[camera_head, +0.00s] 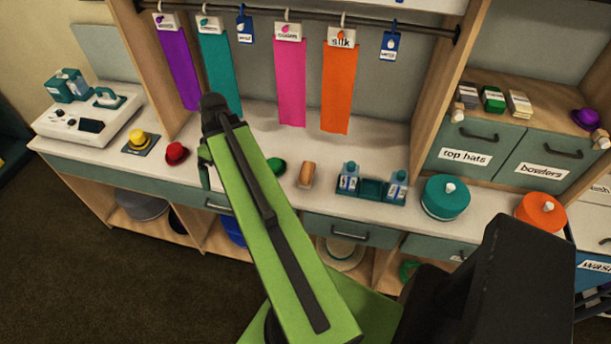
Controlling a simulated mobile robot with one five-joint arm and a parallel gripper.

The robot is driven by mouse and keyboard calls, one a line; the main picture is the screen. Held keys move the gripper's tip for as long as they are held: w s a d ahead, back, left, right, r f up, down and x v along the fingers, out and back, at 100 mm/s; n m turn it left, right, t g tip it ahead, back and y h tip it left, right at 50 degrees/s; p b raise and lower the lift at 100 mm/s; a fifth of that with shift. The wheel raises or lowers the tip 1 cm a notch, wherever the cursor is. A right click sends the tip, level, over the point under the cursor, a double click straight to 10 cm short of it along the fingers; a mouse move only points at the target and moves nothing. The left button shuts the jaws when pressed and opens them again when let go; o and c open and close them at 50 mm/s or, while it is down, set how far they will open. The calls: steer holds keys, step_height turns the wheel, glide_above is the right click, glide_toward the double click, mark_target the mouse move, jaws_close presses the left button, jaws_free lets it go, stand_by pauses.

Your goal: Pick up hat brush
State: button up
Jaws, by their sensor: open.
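A small tan-brown block with a rounded top, which looks like the hat brush (306,174), lies on the pale counter (325,150). It sits between a small green hat (276,166) and a teal holder (371,188) with bottles. My green arm crosses the middle of the picture and bends down at its far end. My gripper (206,178) shows only in part beside the arm, over the counter's front edge, left of the brush and apart from it. The gripper is open; most of it is hidden behind the arm.
A red hat (176,153) and a yellow hat (138,139) stand on the left. A teal round box (445,197) and an orange one (541,211) stand on the right. Coloured ribbons hang from a rail (300,13) above. The counter behind the brush is clear.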

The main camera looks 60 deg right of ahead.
steer(key=s+d+t, duration=0.1)
steer(key=s+d, duration=0.8)
steer(key=d, duration=0.5)
steer(key=n+t, duration=0.2)
glide_toward(308, 171)
steer(key=b+x, duration=0.1)
steer(key=b, duration=0.2)
steer(key=b+x, duration=0.2)
steer(key=b, duration=0.2)
steer(key=b+x, duration=0.2)
steer(key=b, duration=0.2)
steer(key=shift+s+a+f, duration=0.15)
steer(key=shift+s+f, duration=0.05)
steer(key=shift+s, duration=0.1)
steer(key=shift+w+a+f+b, duration=0.1)
steer(key=shift+w+f+b, duration=0.05)
steer(key=shift+w+b, duration=0.15)
steer(key=b+x, duration=0.4)
steer(key=x, duration=0.1)
steer(key=shift+w+b, duration=0.1)
steer(key=shift+b, duration=0.3)
steer(key=c, duration=1.1)
